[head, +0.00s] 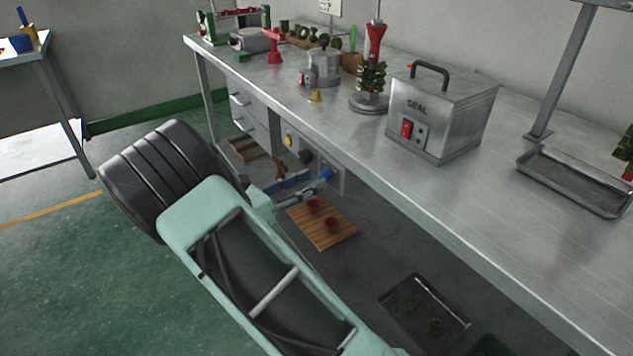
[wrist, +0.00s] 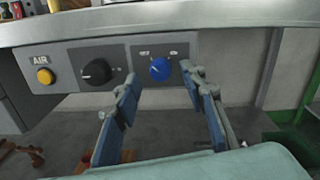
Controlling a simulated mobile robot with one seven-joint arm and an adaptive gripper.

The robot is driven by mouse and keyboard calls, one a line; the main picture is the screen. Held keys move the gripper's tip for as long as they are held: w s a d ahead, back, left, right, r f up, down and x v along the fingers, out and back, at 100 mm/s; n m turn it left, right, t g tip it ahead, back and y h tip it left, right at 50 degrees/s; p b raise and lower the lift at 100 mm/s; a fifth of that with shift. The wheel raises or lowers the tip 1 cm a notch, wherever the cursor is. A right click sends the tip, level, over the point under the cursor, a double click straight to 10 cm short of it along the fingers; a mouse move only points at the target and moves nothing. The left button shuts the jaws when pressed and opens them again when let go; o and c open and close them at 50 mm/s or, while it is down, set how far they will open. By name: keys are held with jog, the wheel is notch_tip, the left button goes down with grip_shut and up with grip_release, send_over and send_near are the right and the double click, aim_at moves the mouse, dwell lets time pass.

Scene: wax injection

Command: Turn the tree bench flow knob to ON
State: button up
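A grey control panel (wrist: 72,77) sits under the bench's front edge. It carries a blue knob (wrist: 160,69), a black knob (wrist: 97,72) and a yellow button (wrist: 45,76) marked AIR. The blue knob has two small labels above it, too small to read. The panel also shows in the head view, with its blue knob (head: 327,174) at the right end. My gripper (wrist: 158,78) is open and empty, its blue-padded fingers spread below and to either side of the blue knob. The knob shows between the fingertips, and I see no grip on it.
The steel bench top (head: 545,195) overhangs the panel. On it stand a SEAL box (head: 440,115), a red-topped stand (head: 375,50) and a metal pot (head: 323,68). Below are a wooden board (head: 335,235) with red cups and a dark tray (head: 425,312).

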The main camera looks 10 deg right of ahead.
aim_at(325, 175)
jog(key=shift+x, duration=1.4)
jog(key=shift+c, duration=0.5)
grip_shut()
